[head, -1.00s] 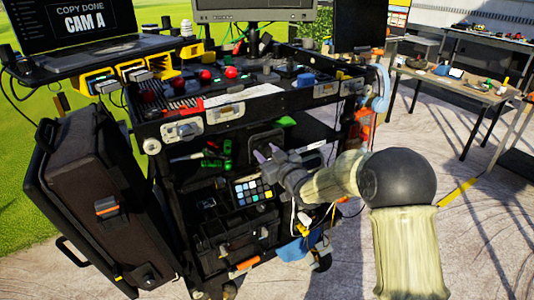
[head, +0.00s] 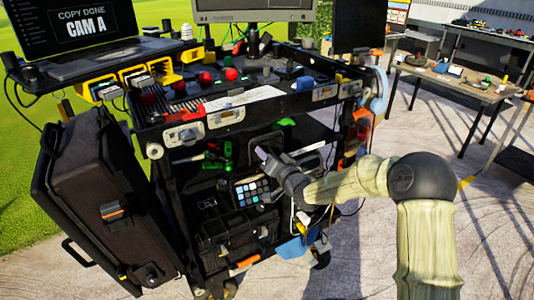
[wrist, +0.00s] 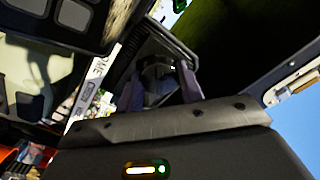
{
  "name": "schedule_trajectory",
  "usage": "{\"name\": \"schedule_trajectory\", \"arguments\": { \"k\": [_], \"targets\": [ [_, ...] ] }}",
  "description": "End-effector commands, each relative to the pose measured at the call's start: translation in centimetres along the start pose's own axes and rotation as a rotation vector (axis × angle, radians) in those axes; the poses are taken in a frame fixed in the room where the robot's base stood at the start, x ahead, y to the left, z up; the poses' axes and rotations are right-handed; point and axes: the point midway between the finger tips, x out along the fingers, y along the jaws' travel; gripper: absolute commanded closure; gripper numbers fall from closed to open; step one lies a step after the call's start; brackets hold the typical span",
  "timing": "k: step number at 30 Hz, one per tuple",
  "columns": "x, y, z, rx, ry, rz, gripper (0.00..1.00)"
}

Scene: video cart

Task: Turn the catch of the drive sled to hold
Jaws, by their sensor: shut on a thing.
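My gripper (head: 263,154) reaches into the open shelf bay of the cart, with its purple fingers at a dark unit, seemingly the drive sled (head: 266,140). In the wrist view the two fingers (wrist: 160,88) are shut on a dark, rounded piece, seemingly the catch (wrist: 160,72). The catch is in deep shade, so its exact angle and any hold mark cannot be read. In the head view my gripper and wrist hide the catch.
The cart's top tray (head: 240,100) overhangs the bay. Below my gripper are a color-patch pad (head: 252,191) and a black bin (head: 235,235). A large black case (head: 95,195) stands at the left. Open paving lies to the right.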

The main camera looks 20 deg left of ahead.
Motion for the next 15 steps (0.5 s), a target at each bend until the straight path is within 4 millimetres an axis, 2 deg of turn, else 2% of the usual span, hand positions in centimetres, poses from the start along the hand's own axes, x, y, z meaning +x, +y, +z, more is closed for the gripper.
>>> {"name": "schedule_trajectory", "arguments": {
  "k": [15],
  "targets": [
    [-0.03, 0.18, -0.06, 0.466, 0.001, 0.002, 0.86]
  ]
}}
